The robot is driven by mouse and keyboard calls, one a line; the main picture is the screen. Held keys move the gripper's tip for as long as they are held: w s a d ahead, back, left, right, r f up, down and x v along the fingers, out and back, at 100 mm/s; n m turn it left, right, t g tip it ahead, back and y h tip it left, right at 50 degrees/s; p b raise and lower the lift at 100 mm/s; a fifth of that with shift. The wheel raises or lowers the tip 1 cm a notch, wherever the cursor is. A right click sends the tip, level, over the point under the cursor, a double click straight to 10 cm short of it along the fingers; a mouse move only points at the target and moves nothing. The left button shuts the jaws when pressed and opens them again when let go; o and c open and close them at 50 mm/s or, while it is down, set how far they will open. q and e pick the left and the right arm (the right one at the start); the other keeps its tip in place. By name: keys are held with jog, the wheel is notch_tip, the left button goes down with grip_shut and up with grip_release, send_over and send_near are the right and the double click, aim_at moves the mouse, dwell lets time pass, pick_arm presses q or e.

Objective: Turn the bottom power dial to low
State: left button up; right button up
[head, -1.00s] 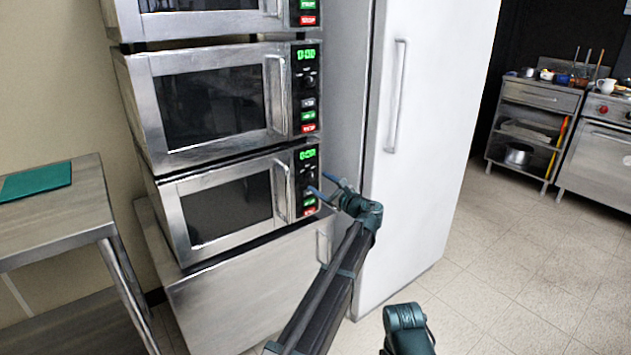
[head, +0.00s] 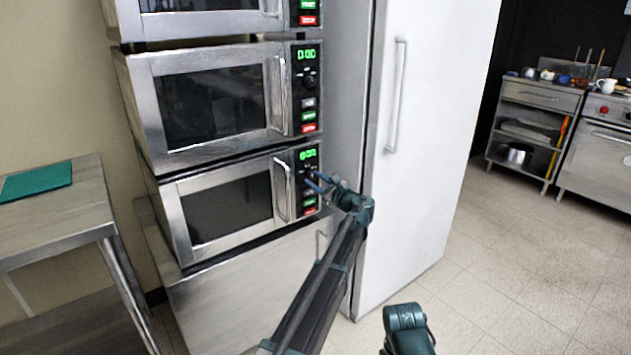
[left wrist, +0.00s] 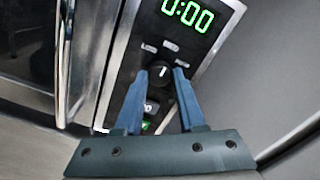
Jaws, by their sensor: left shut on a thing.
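The bottom microwave (head: 226,208) is the lowest of the stack in the head view, with a black control panel and green display on its right side. Its power dial (left wrist: 161,74) is a round black knob under the display in the left wrist view. A white mark on the knob points about straight up, toward the middle of the small labels above it. My left gripper (head: 314,181) is at the panel, and its blue fingers (left wrist: 162,82) are shut on the dial, one on each side. The dial is mostly hidden in the head view.
The middle microwave (head: 215,100) sits directly above. The microwave's door handle (left wrist: 65,60) stands just left of the panel. A white fridge (head: 425,130) stands close on the right. A steel table with a green board (head: 36,182) is at the left.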

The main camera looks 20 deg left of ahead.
pick_arm(q)
jog(key=shift+n, duration=0.3)
grip_shut()
jog(key=n, duration=0.5)
jog(key=shift+n, duration=0.3)
jog(key=n, duration=0.5)
jog(key=shift+n, duration=0.3)
jog(key=o, duration=1)
grip_release()
jog(key=v, duration=1.3)
jog(key=shift+s+d, duration=0.25)
jog(key=shift+d, duration=0.05)
